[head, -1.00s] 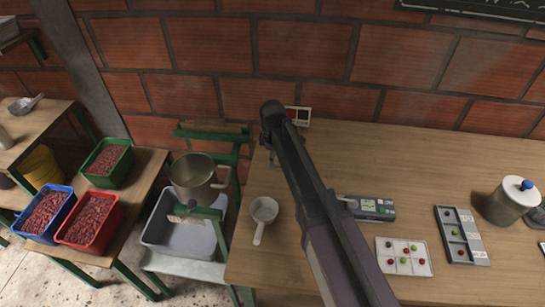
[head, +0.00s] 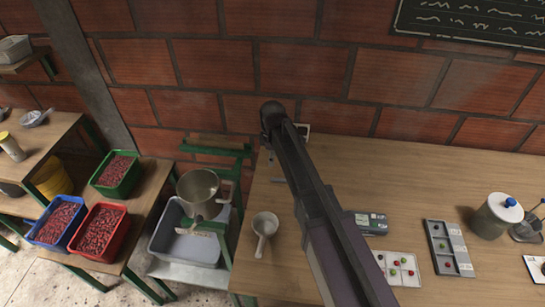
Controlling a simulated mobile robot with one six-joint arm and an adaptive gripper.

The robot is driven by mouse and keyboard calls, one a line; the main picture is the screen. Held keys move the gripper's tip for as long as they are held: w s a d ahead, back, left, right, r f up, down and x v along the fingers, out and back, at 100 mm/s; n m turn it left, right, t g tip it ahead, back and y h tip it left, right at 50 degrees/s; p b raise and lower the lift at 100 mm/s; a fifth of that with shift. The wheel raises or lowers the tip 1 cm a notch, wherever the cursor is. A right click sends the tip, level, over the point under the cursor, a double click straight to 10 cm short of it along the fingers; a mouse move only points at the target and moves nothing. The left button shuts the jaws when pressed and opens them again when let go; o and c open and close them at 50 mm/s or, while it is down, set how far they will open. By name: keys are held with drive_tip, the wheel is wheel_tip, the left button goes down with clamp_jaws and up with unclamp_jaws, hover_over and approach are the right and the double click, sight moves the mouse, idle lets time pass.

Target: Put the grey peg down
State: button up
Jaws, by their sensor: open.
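My arm reaches up from the lower right across the wooden table (head: 420,200) toward the brick wall. Its dark far end stands above the back left part of the table. My gripper is not visible; the arm hides what lies behind it. A small grey bar (head: 279,181) shows just left of the arm, low over or on the table top. It may be the grey peg, but it is too small to tell. I cannot see whether anything touches it.
Right of my arm are a grey meter (head: 371,224), a white sample tray (head: 400,268), a grey tray (head: 448,248) and a lidded jar (head: 497,216). The pulper's metal hopper (head: 199,193) stands left of the table.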

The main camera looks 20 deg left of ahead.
drive_tip(key=shift+r+p, duration=1.3)
drive_tip(key=shift+r, duration=0.35)
drive_tip(key=s+d+m, duration=0.2)
drive_tip(key=d+m, duration=0.8)
drive_tip(key=d, duration=1.3)
drive_tip(key=s+d+m, duration=0.3)
drive_tip(key=d+m, duration=0.8)
drive_tip(key=d, duration=1.3)
drive_tip(key=shift+s+d+m, duration=0.25)
drive_tip(key=shift+s+m, duration=0.05)
